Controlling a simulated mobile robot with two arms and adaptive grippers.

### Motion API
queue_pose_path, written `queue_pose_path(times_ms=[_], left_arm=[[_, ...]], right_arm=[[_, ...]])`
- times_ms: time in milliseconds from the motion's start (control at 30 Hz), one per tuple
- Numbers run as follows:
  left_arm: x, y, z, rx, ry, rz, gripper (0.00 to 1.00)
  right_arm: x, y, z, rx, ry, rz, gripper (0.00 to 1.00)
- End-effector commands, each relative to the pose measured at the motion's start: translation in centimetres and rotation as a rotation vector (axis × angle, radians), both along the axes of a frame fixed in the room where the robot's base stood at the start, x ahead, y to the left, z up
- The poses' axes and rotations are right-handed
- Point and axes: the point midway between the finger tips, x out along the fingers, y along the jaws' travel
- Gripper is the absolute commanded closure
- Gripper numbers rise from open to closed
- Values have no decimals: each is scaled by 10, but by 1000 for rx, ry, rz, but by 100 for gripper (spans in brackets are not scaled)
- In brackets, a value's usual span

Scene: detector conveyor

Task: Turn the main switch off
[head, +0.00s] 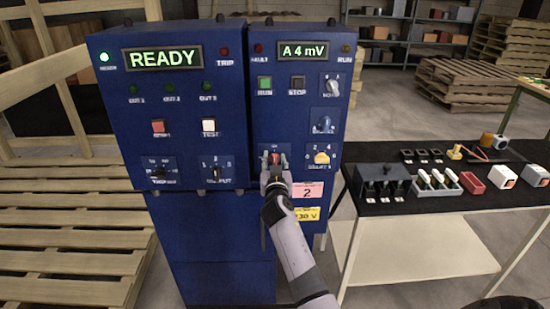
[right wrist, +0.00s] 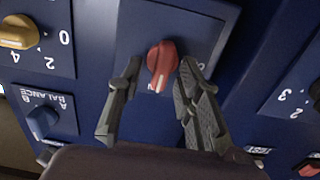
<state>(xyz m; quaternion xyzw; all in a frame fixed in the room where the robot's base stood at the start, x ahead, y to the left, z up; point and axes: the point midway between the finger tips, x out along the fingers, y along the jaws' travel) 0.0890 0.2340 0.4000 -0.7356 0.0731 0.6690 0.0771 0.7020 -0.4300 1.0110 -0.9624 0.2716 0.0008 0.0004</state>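The main switch is a red rotary knob (head: 275,158) low on the right blue cabinet (head: 262,120), on a dark square plate. In the right wrist view the red knob (right wrist: 162,66) stands on its plate (right wrist: 205,35), its grip close to upright in the picture. White lettering by it is partly hidden and unreadable. My right gripper (head: 275,165) is at the knob. Its two fingers stand open on either side of it in the wrist view (right wrist: 161,72), with a gap on the left and the right fingertip very close; contact there is unclear. My left gripper is not in view.
The left cabinet's display (head: 163,57) reads READY; the right display (head: 303,50) reads A 4 mV. A yellow knob (head: 322,157) and a blue knob (head: 326,122) are nearby. A black-topped table (head: 450,200) with small parts stands right; pallets (head: 60,235) lie left.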

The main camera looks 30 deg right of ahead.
Motion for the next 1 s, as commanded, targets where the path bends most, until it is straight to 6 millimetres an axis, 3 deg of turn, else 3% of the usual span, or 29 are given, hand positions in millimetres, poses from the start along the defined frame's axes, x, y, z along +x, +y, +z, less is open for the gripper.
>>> queue_pose_path(times_ms=[167,667,1000], left_arm=[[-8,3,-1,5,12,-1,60],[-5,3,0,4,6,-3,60],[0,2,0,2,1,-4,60]], right_arm=[[0,0,0,0,0,0,68],[0,0,0,0,0,0,100],[0,0,0,-3,1,0,100]])
